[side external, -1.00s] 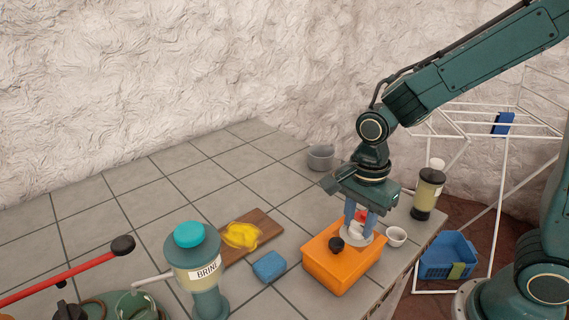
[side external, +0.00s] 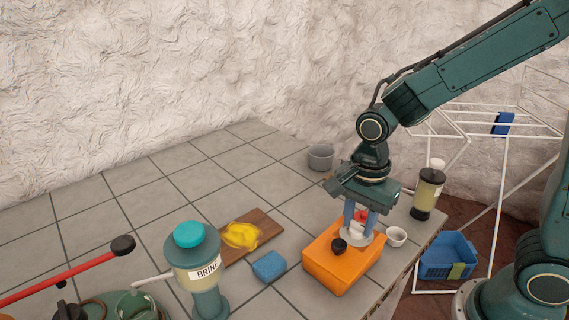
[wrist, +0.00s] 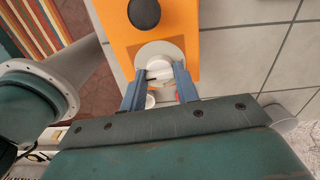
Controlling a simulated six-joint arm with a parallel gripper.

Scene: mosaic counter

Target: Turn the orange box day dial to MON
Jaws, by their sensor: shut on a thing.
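The orange box (side external: 338,269) stands near the right edge of the tiled counter, with a black knob (side external: 339,246) on its top. It also shows in the wrist view (wrist: 184,18), with its black knob (wrist: 144,14) at the top. The pale round day dial (wrist: 157,62) sits on the box between my fingers. My gripper (side external: 359,226) points down over the dial, its blue fingers shut on the dial's raised grip; it also shows in the wrist view (wrist: 160,88). The day markings cannot be read in either view, so the dial's setting cannot be told.
A small white cup (side external: 396,237) stands close right of the box. A blue sponge (side external: 269,266) lies to its left, by a wooden board (side external: 262,223) with a yellow cloth (side external: 240,235). A BRINE dispenser (side external: 196,262) stands front left. A grey pot (side external: 320,158) is behind.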

